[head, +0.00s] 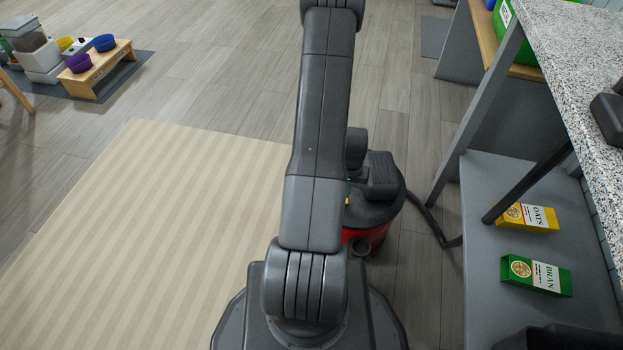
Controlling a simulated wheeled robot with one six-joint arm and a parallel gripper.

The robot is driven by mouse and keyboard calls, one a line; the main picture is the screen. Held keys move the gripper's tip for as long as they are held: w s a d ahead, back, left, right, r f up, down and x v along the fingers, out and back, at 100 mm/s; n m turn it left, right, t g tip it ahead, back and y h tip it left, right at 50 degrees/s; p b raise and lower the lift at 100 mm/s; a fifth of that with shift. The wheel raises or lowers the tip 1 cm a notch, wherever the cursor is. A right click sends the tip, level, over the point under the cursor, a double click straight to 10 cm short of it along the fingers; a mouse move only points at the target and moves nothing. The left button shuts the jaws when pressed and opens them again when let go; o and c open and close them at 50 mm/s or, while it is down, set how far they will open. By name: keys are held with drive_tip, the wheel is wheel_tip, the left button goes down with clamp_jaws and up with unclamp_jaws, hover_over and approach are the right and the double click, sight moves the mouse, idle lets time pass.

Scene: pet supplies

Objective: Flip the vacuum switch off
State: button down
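The vacuum (377,210) stands on the wood floor just beyond my arm. It has a black top and a red body, and my arm covers its left side. A small yellow-green spot shows on its left edge by the arm; I cannot tell whether this is the switch. No switch or its position can be made out. My arm rises through the middle of the picture and leaves it at the top. My gripper cannot be made out; it is hidden or outside the picture.
A striped rug (150,240) lies at left. A speckled counter (570,50) stands at right, above a grey shelf (490,230) with a yellow oats carton (530,217) and a green bran carton (537,275). A dark hose (425,215) runs between vacuum and shelf. A wooden bowl stand (100,72) is far left.

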drive_tip(key=shift+f+b, duration=1)
drive_tip(key=shift+f, duration=0.15)
idle(0.5)
drive_tip(key=shift+r, duration=0.15)
drive_tip(key=shift+r+p, duration=2.25)
drive_tip(key=shift+r, duration=1.15)
wheel_tip(320, 180, down, 7)
drive_tip(key=b, duration=0.4)
drive_tip(key=shift+f+b, duration=0.15)
drive_tip(key=shift+b, duration=0.15)
drive_tip(key=shift+r, duration=0.2)
